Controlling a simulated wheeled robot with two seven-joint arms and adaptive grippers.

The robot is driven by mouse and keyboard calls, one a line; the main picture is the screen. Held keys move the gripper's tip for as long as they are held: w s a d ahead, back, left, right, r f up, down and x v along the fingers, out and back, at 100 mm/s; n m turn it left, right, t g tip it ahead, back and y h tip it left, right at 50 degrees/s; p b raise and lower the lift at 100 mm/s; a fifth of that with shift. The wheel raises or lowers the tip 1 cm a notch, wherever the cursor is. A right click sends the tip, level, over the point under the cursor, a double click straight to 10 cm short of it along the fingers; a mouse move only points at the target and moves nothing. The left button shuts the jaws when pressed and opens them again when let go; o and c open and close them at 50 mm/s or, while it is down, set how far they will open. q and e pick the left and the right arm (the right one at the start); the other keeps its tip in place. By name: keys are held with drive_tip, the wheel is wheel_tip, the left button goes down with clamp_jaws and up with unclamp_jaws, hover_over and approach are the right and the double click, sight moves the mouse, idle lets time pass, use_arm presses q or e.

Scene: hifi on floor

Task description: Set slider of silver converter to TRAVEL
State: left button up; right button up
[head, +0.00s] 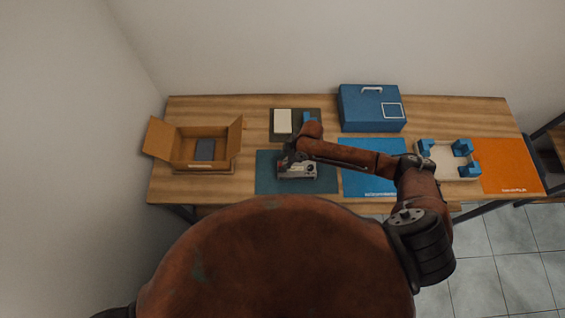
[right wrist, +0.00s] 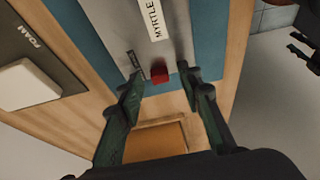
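The silver converter (head: 297,172) lies on the teal mat (head: 268,184) at the front of the table. The right wrist view shows its grey top (right wrist: 118,30) with a white "MYRTLE" label and a red slider knob (right wrist: 159,76). A small dark label beside the knob is too blurred to read. My right gripper (right wrist: 162,88) is open, with its two fingers apart on either side of the red knob; I cannot tell whether either touches it. In the head view the right gripper (head: 290,157) is over the converter and partly hides it. My left gripper is not in view.
An open cardboard box (head: 181,150) with a dark block inside stands at the left. A white block (head: 283,121) lies on a dark foam mat behind. A blue case (head: 372,110), blue mat (head: 372,178), white tray with blue corners (head: 440,160) and orange mat (head: 508,165) are at the right.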

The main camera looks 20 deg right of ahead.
clamp_jaws()
idle(0.5)
drive_tip(key=shift+s+d+r+p, duration=0.15)
drive_tip(key=shift+d+p, duration=0.1)
drive_tip(key=shift+d, duration=0.35)
drive_tip(key=shift+s+d+f+p, duration=0.15)
drive_tip(key=shift+d+p, duration=0.1)
drive_tip(key=shift+d, duration=0.3)
drive_tip(key=shift+s+d, duration=0.1)
drive_tip(key=shift+d, duration=0.2)
unclamp_jaws()
drive_tip(key=shift+a, duration=0.1)
drive_tip(key=v, duration=1.2)
